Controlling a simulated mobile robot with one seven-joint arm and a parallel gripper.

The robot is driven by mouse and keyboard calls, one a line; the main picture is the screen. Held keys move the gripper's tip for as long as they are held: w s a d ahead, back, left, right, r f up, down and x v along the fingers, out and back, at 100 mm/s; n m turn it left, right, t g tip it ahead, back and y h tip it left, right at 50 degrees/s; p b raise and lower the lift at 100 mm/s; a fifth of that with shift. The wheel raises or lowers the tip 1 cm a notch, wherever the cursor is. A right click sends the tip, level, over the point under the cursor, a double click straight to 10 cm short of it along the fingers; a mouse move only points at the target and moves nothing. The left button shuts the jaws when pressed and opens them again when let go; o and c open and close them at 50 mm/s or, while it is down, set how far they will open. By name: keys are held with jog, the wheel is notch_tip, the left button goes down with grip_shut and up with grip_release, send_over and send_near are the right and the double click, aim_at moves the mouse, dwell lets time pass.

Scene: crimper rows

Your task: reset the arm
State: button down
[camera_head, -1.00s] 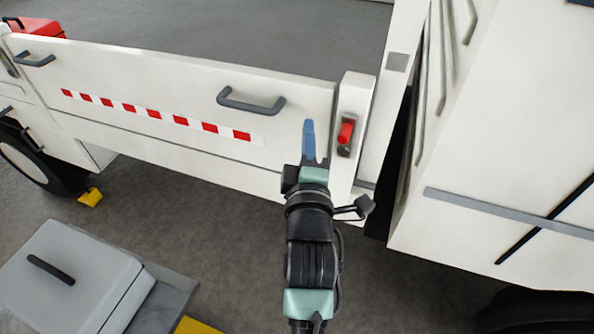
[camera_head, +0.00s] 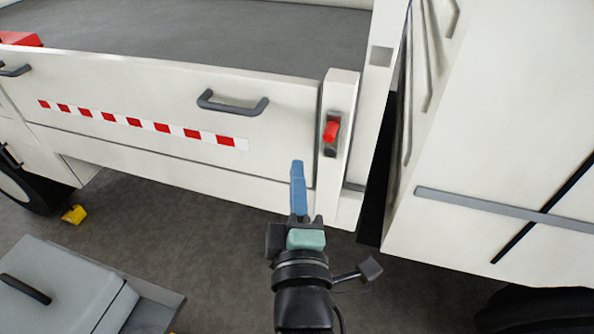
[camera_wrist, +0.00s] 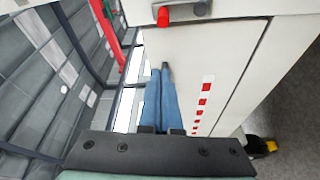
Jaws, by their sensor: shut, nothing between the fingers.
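My gripper (camera_head: 298,180) is in front of the white truck side panel (camera_head: 185,95), below and left of the red latch (camera_head: 330,131). Its blue fingers are shut with nothing between them. In the wrist view the blue fingers (camera_wrist: 160,98) lie together, pointing along the white panel. The red latch also shows at the top of the wrist view (camera_wrist: 163,15). My gripper appears clear of the panel, but the exact gap cannot be told.
A dark handle (camera_head: 233,104) sticks out of the panel. A white cab or box body (camera_head: 500,120) stands at the right. A grey case (camera_head: 60,290) sits at lower left, near a yellow wheel chock (camera_head: 74,214). Floor (camera_head: 190,235) is open between.

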notch_tip(320, 180, up, 18)
jog(key=m+t, duration=0.4)
jog(key=m, duration=0.2)
jog(key=s+r+m+t, duration=0.2)
jog(key=s+r+m, duration=0.2)
jog(key=r, duration=0.6)
jog(key=s+r+m+t, duration=0.2)
jog(key=s+r+m, duration=0.3)
jog(key=r, duration=0.4)
jog(key=shift+s+a+r+m+t, duration=0.15)
jog(key=shift+a+r+m+t, duration=0.15)
jog(key=shift+a+r+m, duration=0.15)
jog(key=shift+f, duration=0.1)
